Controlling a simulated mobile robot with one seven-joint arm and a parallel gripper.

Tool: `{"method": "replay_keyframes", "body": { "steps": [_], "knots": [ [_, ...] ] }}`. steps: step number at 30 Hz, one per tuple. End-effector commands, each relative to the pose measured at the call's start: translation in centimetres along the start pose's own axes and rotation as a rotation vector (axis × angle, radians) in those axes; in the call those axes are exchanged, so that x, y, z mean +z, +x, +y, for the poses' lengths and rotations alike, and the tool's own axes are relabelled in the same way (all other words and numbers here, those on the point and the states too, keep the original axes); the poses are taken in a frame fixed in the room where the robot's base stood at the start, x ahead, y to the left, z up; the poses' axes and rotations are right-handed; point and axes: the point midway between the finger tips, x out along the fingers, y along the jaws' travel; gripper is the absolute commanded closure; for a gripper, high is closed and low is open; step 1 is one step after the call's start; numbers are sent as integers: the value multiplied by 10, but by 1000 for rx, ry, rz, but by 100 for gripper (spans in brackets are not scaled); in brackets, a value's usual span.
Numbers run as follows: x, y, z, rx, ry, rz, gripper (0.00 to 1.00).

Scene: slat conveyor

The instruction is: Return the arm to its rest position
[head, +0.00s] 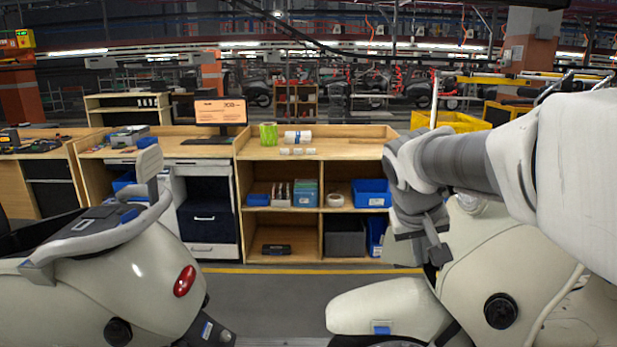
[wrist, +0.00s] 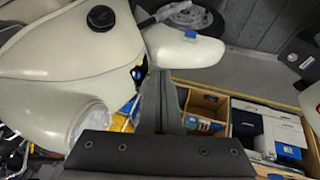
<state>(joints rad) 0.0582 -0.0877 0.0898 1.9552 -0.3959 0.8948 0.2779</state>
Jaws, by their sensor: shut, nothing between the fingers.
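My arm reaches in from the right of the head view, bent downward at the wrist. My gripper (head: 434,254) points down in front of the cream scooter body on the right (head: 462,270). In the wrist view its dark fingers (wrist: 170,82) are together, with nothing held between them. The same wrist view shows a cream scooter body (wrist: 60,60) close beside the fingers, at left.
A second cream scooter (head: 110,285) with a red tail light stands at the left. A wooden shelf bench (head: 278,222) with blue bins (head: 372,192) stands behind. Grey floor (head: 270,300) lies open between the scooters. A monitor (head: 221,112) stands on the bench.

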Motion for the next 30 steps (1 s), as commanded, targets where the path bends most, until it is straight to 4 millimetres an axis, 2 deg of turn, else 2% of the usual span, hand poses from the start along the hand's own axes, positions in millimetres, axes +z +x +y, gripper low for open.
{"method": "replay_keyframes", "body": {
  "steps": [3, 9, 19, 24, 30],
  "knots": [
    [30, -19, -2, -36, 3, 8, 100],
    [79, -41, -8, -103, 9, 18, 100],
    [159, -60, -26, -228, 18, 46, 100],
    [186, -62, -34, -277, 20, 60, 100],
    [198, -62, -39, -300, 20, 64, 100]
  ]
}}
